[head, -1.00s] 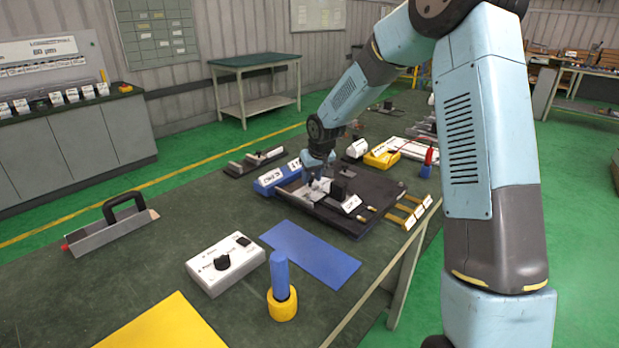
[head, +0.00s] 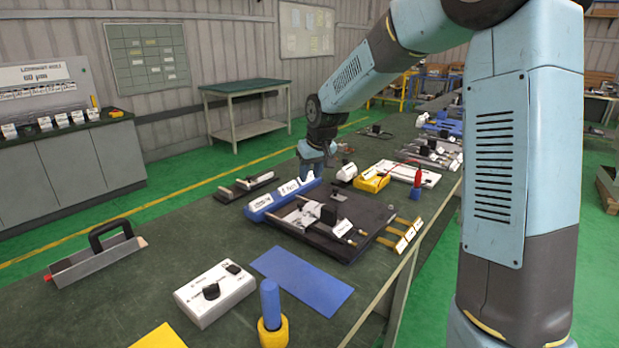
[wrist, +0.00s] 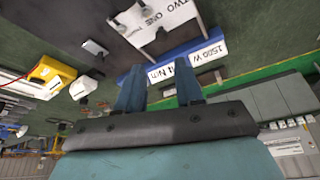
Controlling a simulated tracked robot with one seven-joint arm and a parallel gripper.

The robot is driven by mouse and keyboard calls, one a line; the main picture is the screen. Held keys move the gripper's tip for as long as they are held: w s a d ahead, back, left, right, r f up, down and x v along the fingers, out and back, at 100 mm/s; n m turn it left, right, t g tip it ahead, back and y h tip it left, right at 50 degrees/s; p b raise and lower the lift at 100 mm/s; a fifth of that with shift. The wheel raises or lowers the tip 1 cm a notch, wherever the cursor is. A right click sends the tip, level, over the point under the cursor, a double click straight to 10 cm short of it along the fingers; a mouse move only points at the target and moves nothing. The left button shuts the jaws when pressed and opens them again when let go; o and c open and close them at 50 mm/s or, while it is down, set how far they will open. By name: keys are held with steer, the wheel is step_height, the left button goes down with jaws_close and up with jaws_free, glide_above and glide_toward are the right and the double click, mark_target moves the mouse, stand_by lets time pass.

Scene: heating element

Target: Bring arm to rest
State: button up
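My arm reaches over the workbench, with my gripper (head: 318,165) raised above the blue labelled bins (head: 283,200). In the wrist view my gripper (wrist: 158,82) has its two blue fingers spread with nothing between them. A black board (head: 375,222) with a fixture (head: 318,213) bearing a white label and metal parts lies in front of the bins. The gripper is apart from the board and the fixture. The wrist view also shows a blue bin (wrist: 207,50) marked 1500 W beyond the fingertips.
A white control box (head: 214,292), a blue mat (head: 302,281) and a black-handled metal tool (head: 97,258) lie nearer on the bench. The space above the bench is open.

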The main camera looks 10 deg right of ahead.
steer(key=shift+s+r, duration=0.1)
steer(key=s+d+r+m+t+h, duration=0.1)
steer(key=s+d+r, duration=0.4)
steer(key=s, duration=0.4)
steer(key=s+d+r+m+h, duration=0.1)
steer(key=s+d+r, duration=0.35)
steer(key=s, duration=0.55)
steer(key=s+d+r+m, duration=0.1)
steer(key=s+d, duration=0.4)
steer(key=s, duration=1.2)
steer(key=shift+s+d+r+m+t, duration=0.15)
steer(key=shift+s+m+t, duration=0.2)
steer(key=shift+m, duration=0.45)
